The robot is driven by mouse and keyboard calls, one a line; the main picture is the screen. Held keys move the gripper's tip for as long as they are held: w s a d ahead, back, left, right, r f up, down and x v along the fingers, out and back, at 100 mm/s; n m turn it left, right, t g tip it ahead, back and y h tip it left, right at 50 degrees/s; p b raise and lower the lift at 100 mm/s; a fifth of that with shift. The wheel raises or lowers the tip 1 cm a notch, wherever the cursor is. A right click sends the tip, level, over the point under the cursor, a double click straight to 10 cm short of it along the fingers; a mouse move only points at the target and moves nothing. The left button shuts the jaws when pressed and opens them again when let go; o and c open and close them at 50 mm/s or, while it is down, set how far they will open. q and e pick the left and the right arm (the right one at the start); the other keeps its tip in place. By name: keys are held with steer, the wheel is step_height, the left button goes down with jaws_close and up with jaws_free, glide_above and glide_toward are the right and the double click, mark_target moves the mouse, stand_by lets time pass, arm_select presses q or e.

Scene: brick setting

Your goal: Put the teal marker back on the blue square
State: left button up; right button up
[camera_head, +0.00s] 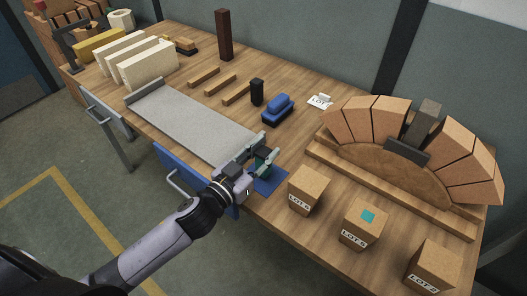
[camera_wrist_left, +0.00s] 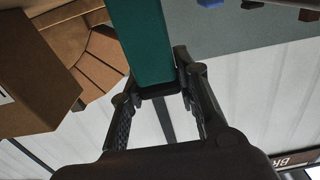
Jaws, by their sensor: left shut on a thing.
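My left gripper (camera_head: 264,155) is over the blue square (camera_head: 270,181), at the front edge of the wooden table. It is shut on the teal marker (camera_head: 262,168), which is partly hidden by the fingers in the head view. In the left wrist view the teal marker (camera_wrist_left: 148,42) is a long teal block between the two fingers (camera_wrist_left: 160,95). I cannot tell whether the marker touches the blue square. My right gripper is not in view.
Several brown lot boxes stand right of the blue square, the nearest box (camera_head: 307,190) close by. The middle box (camera_head: 362,226) has a teal patch on top. A brick arch (camera_head: 400,150) stands behind. A grey board (camera_head: 190,122) lies left, and a blue-topped block (camera_head: 277,108) behind.

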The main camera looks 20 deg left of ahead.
arm_select(q)
steer(key=shift+f, duration=0.1)
steer(key=o, duration=0.9)
steer(key=shift+s, duration=0.1)
steer(key=shift+r+b+v, duration=0.1)
steer(key=shift+b+v, duration=0.4)
steer(key=shift+v, duration=2.45)
steer(key=shift+r+b+v, duration=0.15)
steer(key=shift+b+v, duration=0.35)
steer(key=shift+v, duration=2.45)
